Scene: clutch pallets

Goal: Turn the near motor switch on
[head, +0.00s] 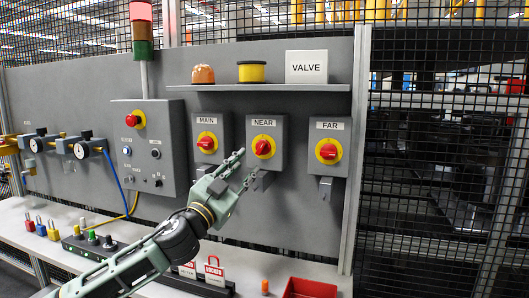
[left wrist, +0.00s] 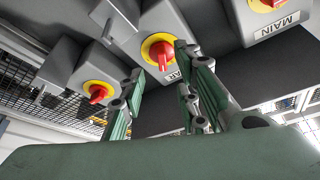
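The NEAR switch (head: 263,147) is a grey box with a red knob on a yellow disc, between the MAIN switch (head: 207,142) and the FAR switch (head: 328,150). Its red knob also shows in the left wrist view (left wrist: 160,54). My left gripper (head: 244,165) is in front of the panel, just below and left of the NEAR knob. Its two fingers are apart with nothing between them. In the left wrist view, the NEAR knob appears between and beyond the fingertips (left wrist: 159,62), and I see no clear contact. My right gripper is not in view.
A shelf (head: 270,87) with a VALVE sign is above the switches. A control box (head: 148,149) with a red button is left of them. Padlocks (head: 41,227), a red bin (head: 310,288) and lockout tags (head: 214,272) are on the bench below. Mesh fencing stands at right.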

